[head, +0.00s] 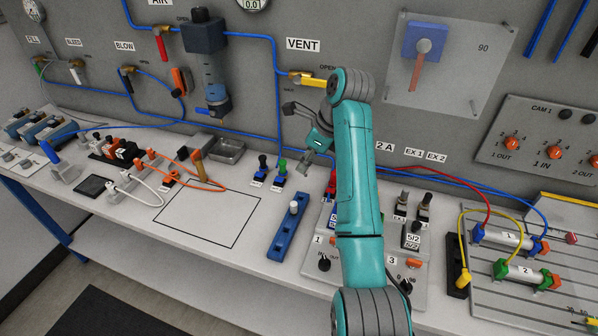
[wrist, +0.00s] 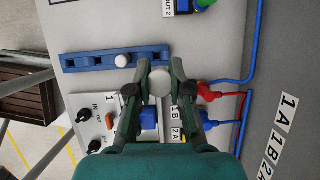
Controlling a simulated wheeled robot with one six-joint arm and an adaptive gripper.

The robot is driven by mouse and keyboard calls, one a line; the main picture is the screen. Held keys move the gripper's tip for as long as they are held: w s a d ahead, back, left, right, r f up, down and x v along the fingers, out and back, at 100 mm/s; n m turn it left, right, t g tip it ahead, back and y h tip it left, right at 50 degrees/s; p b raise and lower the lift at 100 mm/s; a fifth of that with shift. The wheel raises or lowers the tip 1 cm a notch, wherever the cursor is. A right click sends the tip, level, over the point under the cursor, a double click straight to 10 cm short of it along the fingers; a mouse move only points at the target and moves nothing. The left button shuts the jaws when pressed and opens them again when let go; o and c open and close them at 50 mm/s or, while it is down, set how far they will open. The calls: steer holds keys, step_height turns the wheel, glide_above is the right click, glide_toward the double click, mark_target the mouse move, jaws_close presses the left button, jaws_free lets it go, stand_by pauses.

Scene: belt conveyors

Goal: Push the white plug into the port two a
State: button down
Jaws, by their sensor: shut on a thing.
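My gripper (wrist: 160,70) is shut on a white plug (wrist: 160,84), whose round pale end shows between the fingers in the wrist view. In the head view my gripper (head: 312,158) hangs above the bench, and the plug in it cannot be made out. A blue valve block (wrist: 150,119) lies below the fingers, with labels 1B and 2A (wrist: 176,134) beside it. In the head view my arm covers most of the block. The port two a itself is hidden, and I cannot tell the gap between plug and port.
A blue rack (head: 282,242) holds another white plug (head: 294,208). A knob panel (wrist: 96,125) lies beside the block. The outlined bench area (head: 205,222) is mostly clear.

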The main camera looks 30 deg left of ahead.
steer(key=shift+w+d+f+m+t, duration=0.35)
steer(key=shift+w+d+f+m, duration=0.75)
steer(key=shift+w+d, duration=1.2)
steer(key=shift+w+d+f+m+t, duration=0.6)
steer(key=shift+w+d+f, duration=0.9)
steer(key=shift+d, duration=1.45)
steer(key=shift+w+d+f+m+t, duration=0.15)
steer(key=shift+w+d+f+m, duration=0.9)
steer(key=shift+w+d, duration=1.3)
steer(key=shift+s+d+f, duration=0.15)
steer(key=shift+f, duration=0.45)
steer(key=shift+s+d+f, duration=0.1)
steer(key=shift+s+f, duration=0.05)
steer(key=shift+f, duration=0.45)
steer(key=c, duration=0.6)
jaws_free()
steer(key=shift+r, duration=0.1)
step_height(320, 180, up, 7)
